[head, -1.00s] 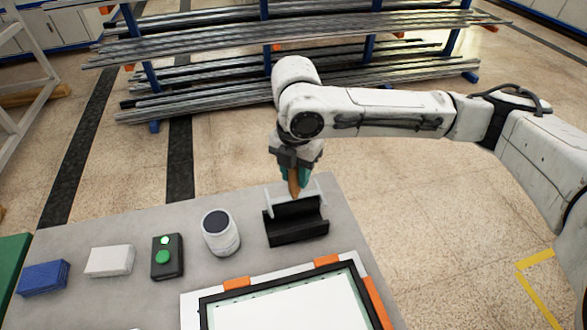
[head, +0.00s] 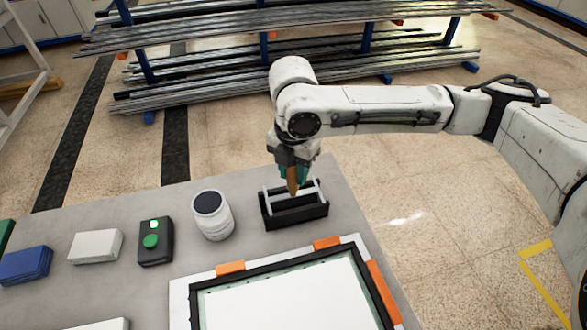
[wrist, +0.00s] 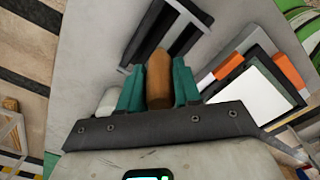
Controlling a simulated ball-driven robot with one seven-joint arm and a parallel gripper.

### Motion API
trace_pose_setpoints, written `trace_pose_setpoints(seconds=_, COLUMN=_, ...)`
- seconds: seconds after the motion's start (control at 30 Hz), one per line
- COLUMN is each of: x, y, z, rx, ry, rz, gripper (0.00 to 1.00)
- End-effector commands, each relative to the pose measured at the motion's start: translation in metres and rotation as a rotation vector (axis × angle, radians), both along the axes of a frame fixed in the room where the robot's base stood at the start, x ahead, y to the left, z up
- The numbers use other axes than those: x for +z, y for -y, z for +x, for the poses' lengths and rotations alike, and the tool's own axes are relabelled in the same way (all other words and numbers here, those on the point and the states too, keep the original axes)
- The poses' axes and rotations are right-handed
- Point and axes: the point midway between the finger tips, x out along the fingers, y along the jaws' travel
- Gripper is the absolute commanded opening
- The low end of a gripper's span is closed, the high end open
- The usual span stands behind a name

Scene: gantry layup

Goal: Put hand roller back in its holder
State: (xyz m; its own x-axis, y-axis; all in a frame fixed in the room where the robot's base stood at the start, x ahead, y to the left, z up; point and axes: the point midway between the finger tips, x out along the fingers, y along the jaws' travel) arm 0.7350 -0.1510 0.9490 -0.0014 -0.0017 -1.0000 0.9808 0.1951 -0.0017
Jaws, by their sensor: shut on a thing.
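My gripper (head: 291,178) is shut on the brown handle of the hand roller (head: 292,182), above the black holder (head: 293,218) near the table's far right corner. The roller's pale frame shows at the holder's upper rim in the head view, low against or inside it; I cannot tell if it is seated. In the wrist view the teal fingers of my gripper (wrist: 158,90) stand on both sides of the brown handle of the hand roller (wrist: 158,78). The black holder (wrist: 165,35) lies beyond the handle there.
A white jar with a dark lid (head: 213,216) stands just left of the holder. Further left are a black box with green buttons (head: 155,241), a white block (head: 95,246) and a blue block (head: 25,265). A framed white panel with orange tabs (head: 232,268) lies in front.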

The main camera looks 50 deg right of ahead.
Motion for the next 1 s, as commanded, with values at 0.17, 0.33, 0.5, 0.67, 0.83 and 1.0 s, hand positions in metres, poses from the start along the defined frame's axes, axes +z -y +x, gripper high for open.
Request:
trace_pose_setpoints(seconds=0.17, x=0.0, y=0.0, z=0.0, rx=0.0, ry=0.001, rz=0.0, gripper=0.05)
trace_pose_setpoints(seconds=0.33, x=-0.003, y=0.0, z=0.0, rx=0.0, ry=0.001, rz=0.0, gripper=0.05)
trace_pose_setpoints(seconds=0.5, x=-0.006, y=0.0, z=0.0, rx=0.0, ry=0.001, rz=0.0, gripper=0.05)
trace_pose_setpoints(seconds=0.67, x=-0.009, y=0.0, z=0.0, rx=0.0, ry=0.001, rz=0.0, gripper=0.05)
trace_pose_setpoints(seconds=0.83, x=-0.01, y=0.0, z=0.0, rx=0.0, ry=0.001, rz=0.0, gripper=0.35)
trace_pose_setpoints(seconds=1.0, x=-0.01, y=0.0, z=0.0, rx=0.0, ry=0.001, rz=0.0, gripper=0.51)
